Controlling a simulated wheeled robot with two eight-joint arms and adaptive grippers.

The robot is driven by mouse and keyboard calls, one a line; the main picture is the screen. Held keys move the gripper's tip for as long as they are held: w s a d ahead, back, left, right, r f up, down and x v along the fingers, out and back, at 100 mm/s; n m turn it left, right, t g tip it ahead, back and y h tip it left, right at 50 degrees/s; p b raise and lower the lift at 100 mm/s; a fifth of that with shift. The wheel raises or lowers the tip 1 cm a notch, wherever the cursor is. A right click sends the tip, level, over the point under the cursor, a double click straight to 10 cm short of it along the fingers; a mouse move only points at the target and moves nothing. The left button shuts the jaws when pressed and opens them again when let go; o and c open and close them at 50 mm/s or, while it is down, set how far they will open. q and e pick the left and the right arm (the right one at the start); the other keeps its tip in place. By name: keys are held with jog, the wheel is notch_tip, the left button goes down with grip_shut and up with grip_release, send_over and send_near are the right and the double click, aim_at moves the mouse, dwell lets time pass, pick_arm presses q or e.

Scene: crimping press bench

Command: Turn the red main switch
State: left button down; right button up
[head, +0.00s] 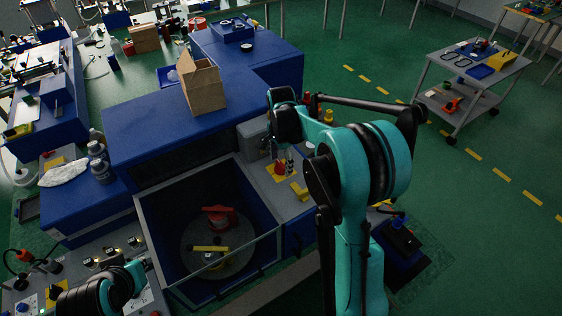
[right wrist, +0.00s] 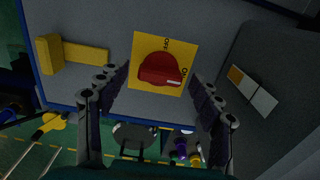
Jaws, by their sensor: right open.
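The red main switch (right wrist: 160,69) is a round knob with a pale mark on its lower right edge. It sits on a yellow square plate (right wrist: 143,45) lettered OFF and ON. In the head view the red switch (head: 280,168) is on the grey panel right of the open bay. My right gripper (right wrist: 159,76) is open, with its fingers on either side of the switch in the wrist view; I cannot tell whether they touch it. In the head view the right gripper (head: 289,160) hangs over the plate.
A grey box (head: 253,138) stands beside the switch plate; its side (right wrist: 262,85) is close on the right in the wrist view. A yellow bracket (right wrist: 72,53) is on the panel's other side. A cardboard box (head: 204,88) stands on the blue cabinet. The open bay (head: 160,215) lies left.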

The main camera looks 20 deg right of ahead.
jog(key=c, duration=1.2)
jog(key=shift+o, duration=0.2)
jog(key=shift+n, duration=0.3)
jog(key=n, duration=0.3)
jog(key=shift+b, duration=0.3)
jog(key=n, duration=0.5)
jog(key=shift+b, duration=0.3)
jog(key=n, duration=0.9)
jog(key=shift+b, duration=0.3)
jog(key=shift+n, duration=0.3)
